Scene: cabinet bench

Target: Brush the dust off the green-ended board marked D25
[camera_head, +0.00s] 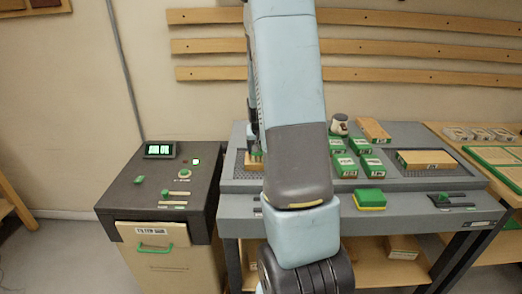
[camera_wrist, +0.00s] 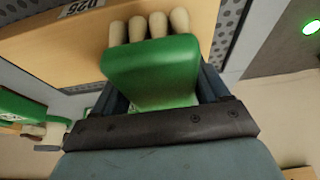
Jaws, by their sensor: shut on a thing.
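My gripper (camera_wrist: 158,88) is shut on a green brush (camera_wrist: 150,62) with several pale bristle tufts, seen in the wrist view. In the head view my arm hides most of the gripper, the brush and this board.
The grey bench (camera_head: 400,185) holds several green-ended blocks (camera_head: 345,165), a green-and-yellow block (camera_head: 370,199) and another wooden board (camera_head: 425,160) on the right grate. A dark control cabinet (camera_head: 160,190) stands at left, a side table (camera_head: 505,175) at right.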

